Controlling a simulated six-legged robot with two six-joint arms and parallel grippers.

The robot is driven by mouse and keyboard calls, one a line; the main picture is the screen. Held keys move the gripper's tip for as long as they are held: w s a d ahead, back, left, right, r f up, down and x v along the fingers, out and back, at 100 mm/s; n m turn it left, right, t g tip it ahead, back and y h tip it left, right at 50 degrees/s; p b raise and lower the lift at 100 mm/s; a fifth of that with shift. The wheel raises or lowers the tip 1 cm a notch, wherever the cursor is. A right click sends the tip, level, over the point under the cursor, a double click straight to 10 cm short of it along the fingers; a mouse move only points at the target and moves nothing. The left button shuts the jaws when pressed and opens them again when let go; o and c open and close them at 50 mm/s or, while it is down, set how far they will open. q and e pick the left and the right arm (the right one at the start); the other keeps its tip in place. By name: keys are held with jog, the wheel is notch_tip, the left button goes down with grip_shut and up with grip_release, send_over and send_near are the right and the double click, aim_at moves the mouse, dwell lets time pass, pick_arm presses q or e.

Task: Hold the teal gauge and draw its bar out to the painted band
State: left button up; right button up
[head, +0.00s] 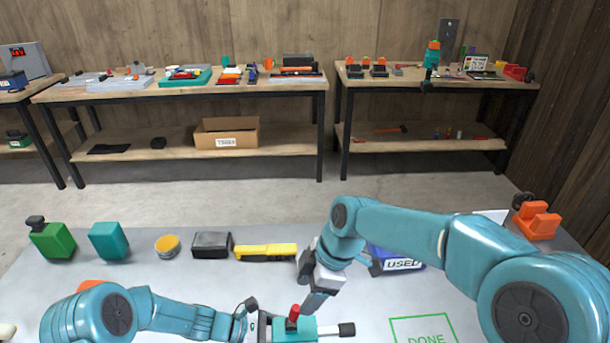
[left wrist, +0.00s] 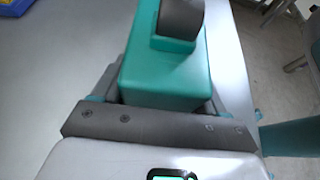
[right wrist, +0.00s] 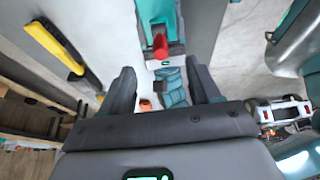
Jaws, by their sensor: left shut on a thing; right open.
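The teal gauge (head: 298,334) is at the near edge of the bench, cut off at the bottom of the head view. It has a red knob (head: 293,314), and a short bar with a dark end (head: 347,329) sticks out to the right. My left gripper (head: 264,327) is shut on the gauge, whose teal body (left wrist: 165,75) fills the jaws in the left wrist view. My right gripper (head: 312,298) is open and empty, just above the gauge. In the right wrist view the red knob (right wrist: 160,46) lies beyond the fingers. I cannot make out the painted band.
A green outline marked DONE (head: 424,322) is on the bench right of the gauge. Behind are a blue USED bin (head: 400,262), a yellow tool (head: 266,252), a dark box (head: 211,245) and an orange tin (head: 167,245). An orange fixture (head: 537,221) stands far right.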

jog(key=d+f+n, duration=0.1)
jog(key=d+f, duration=0.2)
jog(key=m+h, duration=0.1)
send_over(350, 326)
jog(key=d, duration=0.2)
notch_tip(350, 326, down, 6)
jog(key=r, duration=0.1)
jog(key=shift+x, duration=4.15)
jog(key=shift+d, duration=0.1)
jog(key=shift+c, duration=0.3)
jog(key=c, duration=0.9)
jog(key=shift+d, duration=0.1)
